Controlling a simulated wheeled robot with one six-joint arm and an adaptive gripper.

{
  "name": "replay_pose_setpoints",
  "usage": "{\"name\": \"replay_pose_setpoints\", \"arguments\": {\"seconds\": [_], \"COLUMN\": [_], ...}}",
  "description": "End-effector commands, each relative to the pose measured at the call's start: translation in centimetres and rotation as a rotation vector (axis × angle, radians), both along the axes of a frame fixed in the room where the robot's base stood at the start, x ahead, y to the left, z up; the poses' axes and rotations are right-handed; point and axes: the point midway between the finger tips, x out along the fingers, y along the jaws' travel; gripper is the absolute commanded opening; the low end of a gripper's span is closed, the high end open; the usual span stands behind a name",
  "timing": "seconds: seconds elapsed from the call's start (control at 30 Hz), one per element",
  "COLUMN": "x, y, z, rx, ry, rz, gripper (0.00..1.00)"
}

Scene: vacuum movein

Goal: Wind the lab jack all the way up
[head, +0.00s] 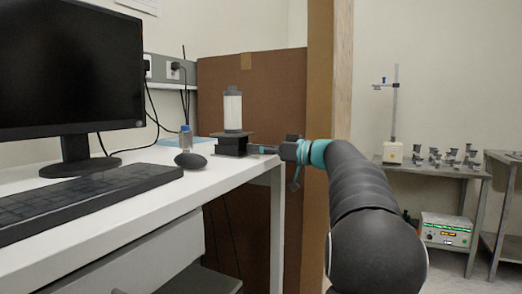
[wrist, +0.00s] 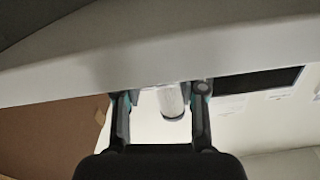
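The lab jack (head: 232,146) is a low dark block with a flat top plate, near the far right corner of the white desk. A white cylinder with a grey cap (head: 232,110) stands upright on it. My gripper (head: 262,150) is at the jack's right side, close to it at desk height. In the wrist view my gripper (wrist: 162,92) shows two fingers wide apart. The cylinder (wrist: 172,101) appears upside down beyond the gap. The jack's knob is not clearly visible, and I cannot tell whether the fingers touch it.
A blue-capped bottle (head: 185,138) and a dark mouse (head: 190,160) are left of the jack. A keyboard (head: 80,196) and monitor (head: 70,70) fill the left of the desk (head: 225,178). A brown panel (head: 255,95) stands behind, with a wooden post (head: 330,80) right of it.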

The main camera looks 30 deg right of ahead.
Motion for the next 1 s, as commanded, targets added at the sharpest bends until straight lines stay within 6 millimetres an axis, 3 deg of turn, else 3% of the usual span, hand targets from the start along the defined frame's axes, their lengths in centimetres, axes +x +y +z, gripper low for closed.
{"name": "replay_pose_setpoints", "arguments": {"seconds": [0.03,0.1,0.13,0.83,0.87,0.93,1.0], "x": [-0.02,-0.02,-0.02,-0.01,-0.01,-0.01,-0.01], "y": [-0.01,-0.03,-0.03,-0.16,-0.16,-0.16,-0.12], "z": [0.00,0.00,0.00,0.01,0.01,0.00,0.01], "rx": [0.000,0.000,0.000,0.110,0.110,0.109,0.109], "ry": [0.000,0.000,0.000,0.085,0.085,0.084,0.084], "rz": [0.000,0.000,-0.001,-0.003,-0.003,-0.002,-0.002], "gripper": [0.21,0.03,0.00,0.00,0.38,0.55,0.56]}}
